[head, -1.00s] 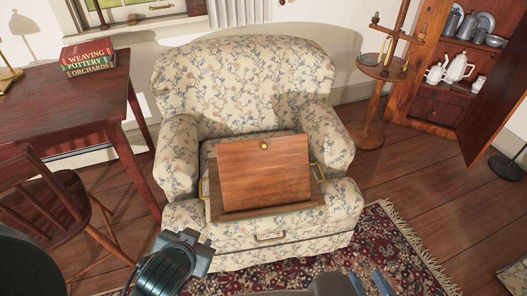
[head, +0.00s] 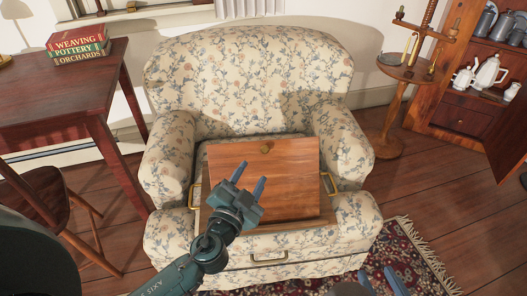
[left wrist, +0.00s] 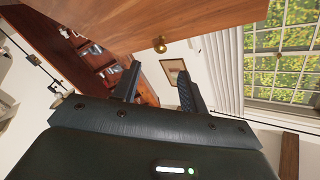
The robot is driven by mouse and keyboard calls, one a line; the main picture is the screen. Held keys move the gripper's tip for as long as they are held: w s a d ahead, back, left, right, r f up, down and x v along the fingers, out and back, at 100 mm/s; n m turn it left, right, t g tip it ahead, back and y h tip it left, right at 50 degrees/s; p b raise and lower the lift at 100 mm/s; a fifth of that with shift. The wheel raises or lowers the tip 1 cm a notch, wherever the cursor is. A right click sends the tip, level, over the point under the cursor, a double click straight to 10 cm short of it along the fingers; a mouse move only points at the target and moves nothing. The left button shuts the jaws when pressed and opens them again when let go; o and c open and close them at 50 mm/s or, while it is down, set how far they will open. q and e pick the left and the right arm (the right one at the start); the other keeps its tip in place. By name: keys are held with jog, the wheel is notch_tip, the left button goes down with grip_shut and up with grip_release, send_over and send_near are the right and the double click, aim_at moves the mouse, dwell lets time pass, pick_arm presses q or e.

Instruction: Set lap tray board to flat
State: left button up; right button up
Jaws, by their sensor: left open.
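The lap tray (head: 210,222) rests on the armchair seat, with brass handles at its sides. Its brown wooden board (head: 285,190) is propped up at a tilt, leaning back, with a small brass knob (head: 265,149) near its top edge. My left gripper (head: 248,180) is open and empty in front of the board's left part, hiding some of it. In the left wrist view the board (left wrist: 120,22) crosses the top and the knob (left wrist: 159,44) shows just beyond the open fingers (left wrist: 158,74). My right gripper (head: 381,281) shows its two spread fingers at the bottom edge, empty.
The floral armchair (head: 240,80) has raised arms on both sides of the tray. A desk (head: 60,100) with stacked books (head: 78,46) and a wooden chair (head: 45,200) stand left. A candle stand (head: 404,72) and an open cabinet (head: 455,110) stand right.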

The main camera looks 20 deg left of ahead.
aim_at(264, 151)
pick_arm(q)
jog(key=w, duration=0.8)
jog(key=shift+w+d, duration=0.2)
jog(key=shift+w, duration=0.15)
jog(key=shift+c, duration=0.5)
grip_shut()
